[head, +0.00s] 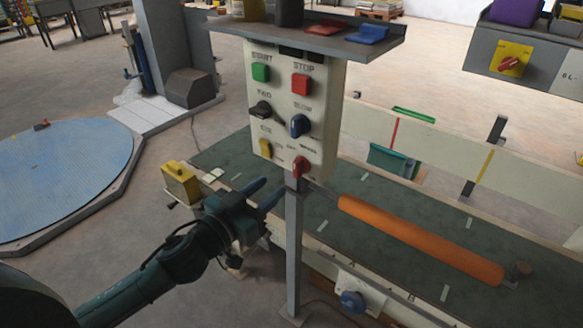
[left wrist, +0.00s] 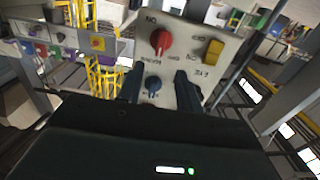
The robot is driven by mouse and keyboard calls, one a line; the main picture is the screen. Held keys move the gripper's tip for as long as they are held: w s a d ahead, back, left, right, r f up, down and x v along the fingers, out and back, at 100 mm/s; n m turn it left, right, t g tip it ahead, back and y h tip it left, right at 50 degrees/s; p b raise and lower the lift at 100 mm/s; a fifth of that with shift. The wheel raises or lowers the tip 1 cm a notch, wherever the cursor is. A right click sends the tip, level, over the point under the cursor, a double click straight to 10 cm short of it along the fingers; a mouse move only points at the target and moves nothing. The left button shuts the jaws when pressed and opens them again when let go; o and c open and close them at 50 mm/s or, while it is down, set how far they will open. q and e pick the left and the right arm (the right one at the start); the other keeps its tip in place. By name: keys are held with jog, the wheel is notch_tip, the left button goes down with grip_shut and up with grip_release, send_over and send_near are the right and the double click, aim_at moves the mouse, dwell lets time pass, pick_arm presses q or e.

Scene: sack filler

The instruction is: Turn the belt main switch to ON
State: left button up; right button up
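The cream control panel (head: 292,105) stands on a grey post. A red rotary knob (head: 301,167) is at its lower right, with a label above it too small to read surely. It also shows in the wrist view (left wrist: 160,40), upside down, with ON lettering near it. I cannot tell its exact setting. My left gripper (head: 266,192) is open and empty, below and left of the knob, apart from it. In the wrist view its two fingers (left wrist: 158,84) point toward the panel, overlapping its edge. My right gripper is not in view.
A shelf (head: 380,45) juts out above. An orange roller (head: 420,238) lies over the belt (head: 345,205). Another red knob (head: 509,64) is on a yellow plate.

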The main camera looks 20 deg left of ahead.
aim_at(295, 167)
pick_arm(q)
jog(key=x, duration=0.8)
jog(key=shift+w+d+p, duration=0.1)
jog(key=shift+p, duration=0.3)
jog(key=shift+c, duration=0.2)
grip_shut()
